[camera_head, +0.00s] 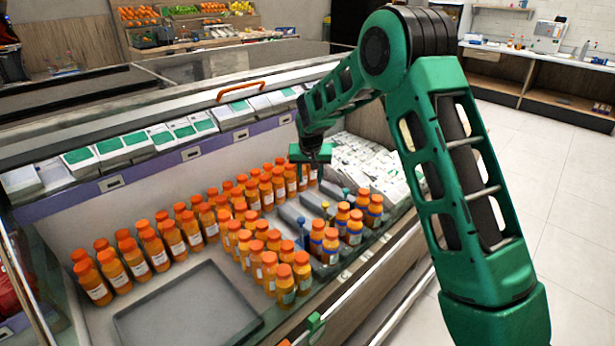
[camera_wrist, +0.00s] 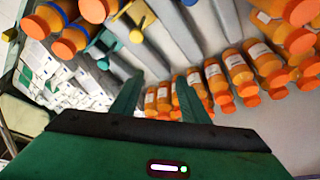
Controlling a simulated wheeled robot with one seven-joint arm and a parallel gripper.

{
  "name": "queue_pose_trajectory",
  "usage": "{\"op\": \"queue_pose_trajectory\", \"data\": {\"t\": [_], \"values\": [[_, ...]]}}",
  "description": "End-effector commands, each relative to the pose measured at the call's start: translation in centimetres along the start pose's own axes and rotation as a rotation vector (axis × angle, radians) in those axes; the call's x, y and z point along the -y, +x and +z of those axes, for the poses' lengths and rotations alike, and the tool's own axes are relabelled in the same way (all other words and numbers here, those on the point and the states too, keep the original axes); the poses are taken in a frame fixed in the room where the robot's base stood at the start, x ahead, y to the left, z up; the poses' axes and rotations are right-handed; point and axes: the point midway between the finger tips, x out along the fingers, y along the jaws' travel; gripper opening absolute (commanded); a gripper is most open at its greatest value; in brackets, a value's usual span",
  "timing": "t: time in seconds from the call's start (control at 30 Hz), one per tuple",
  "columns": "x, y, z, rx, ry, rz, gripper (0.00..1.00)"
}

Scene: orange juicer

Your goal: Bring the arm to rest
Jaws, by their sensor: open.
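My green arm reaches from the right side of the head view over a display case. My gripper (camera_head: 312,158) hangs above the case's far right part, near the back rows of orange juice bottles (camera_head: 265,190). In the wrist view, the two green fingers of my gripper (camera_wrist: 158,98) stand apart with nothing held between them. Beyond the fingertips are grey divider strips (camera_wrist: 160,40) and several bottles (camera_wrist: 237,72). The bottles nearest the fingers look close, but I cannot tell if any touches.
White cartons (camera_head: 365,165) lie right of my gripper. An empty grey tray (camera_head: 190,305) is at the case's front left. A shelf with green-and-white packs (camera_head: 110,146) runs along the back. The case's front rail (camera_head: 375,265) borders it, and open floor (camera_head: 570,220) lies right.

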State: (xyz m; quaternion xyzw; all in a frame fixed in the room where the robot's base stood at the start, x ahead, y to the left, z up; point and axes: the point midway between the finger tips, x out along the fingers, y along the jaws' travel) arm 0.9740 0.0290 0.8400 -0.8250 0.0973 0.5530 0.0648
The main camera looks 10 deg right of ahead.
Motion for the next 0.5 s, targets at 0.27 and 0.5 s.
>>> {"op": "queue_pose_trajectory", "data": {"t": [0.27, 0.5], "values": [[-5.6, -4.5, 0.9, 0.024, 0.025, 0.037, 0.41], [-14.9, -12.1, 5.0, 0.087, 0.076, 0.094, 0.41]]}}
